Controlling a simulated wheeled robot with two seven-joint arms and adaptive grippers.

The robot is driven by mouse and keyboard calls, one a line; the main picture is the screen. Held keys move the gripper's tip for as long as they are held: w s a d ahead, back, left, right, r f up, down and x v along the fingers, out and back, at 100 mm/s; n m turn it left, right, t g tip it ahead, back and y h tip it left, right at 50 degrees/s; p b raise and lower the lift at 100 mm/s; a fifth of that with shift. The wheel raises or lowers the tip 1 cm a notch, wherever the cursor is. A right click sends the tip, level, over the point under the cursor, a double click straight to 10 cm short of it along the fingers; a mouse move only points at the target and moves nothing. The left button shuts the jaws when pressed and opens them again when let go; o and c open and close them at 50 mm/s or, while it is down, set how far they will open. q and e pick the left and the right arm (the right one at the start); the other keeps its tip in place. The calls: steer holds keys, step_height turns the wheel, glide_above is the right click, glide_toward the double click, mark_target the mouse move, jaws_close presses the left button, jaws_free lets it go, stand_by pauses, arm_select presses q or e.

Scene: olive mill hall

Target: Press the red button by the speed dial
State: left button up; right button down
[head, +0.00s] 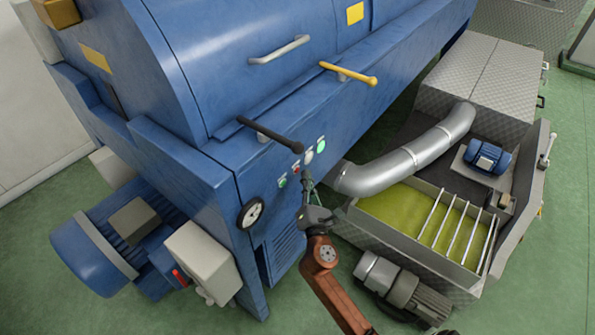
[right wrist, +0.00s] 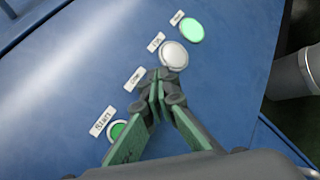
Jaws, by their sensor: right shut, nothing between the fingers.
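The red button (head: 296,170) shows as a small red spot on the blue machine's front panel in the head view, between a green button (head: 282,182) and the white speed dial (head: 308,158). My right gripper (head: 306,179) is shut and empty, its tips close to the panel. In the right wrist view my shut fingertips (right wrist: 160,84) lie between the green start button (right wrist: 118,130) and the white dial (right wrist: 174,55). They hide the red button there. I cannot tell whether they touch it. My left gripper is not in view.
A green lamp (head: 321,145) sits above the dial. A dark lever (head: 270,134) and a yellow lever (head: 348,74) stick out above the panel. A round gauge (head: 250,213) is at the lower left. A silver pipe (head: 410,155) runs to the right, over a vat of green paste (head: 400,215).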

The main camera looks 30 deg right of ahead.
steer(key=shift+w+a, duration=0.15)
steer(key=shift+w, duration=0.25)
steer(key=shift+w+a, duration=0.15)
steer(key=shift+w, duration=0.2)
stand_by(0.8)
steer(key=shift+s+d+p, duration=0.3)
steer(key=shift+s+p, duration=0.1)
steer(key=shift+s, duration=0.35)
steer(key=s, duration=0.1)
steer(key=s+d, duration=0.1)
steer(key=s, duration=0.1)
steer(key=s+d+p, duration=0.1)
steer(key=shift+s, duration=0.3)
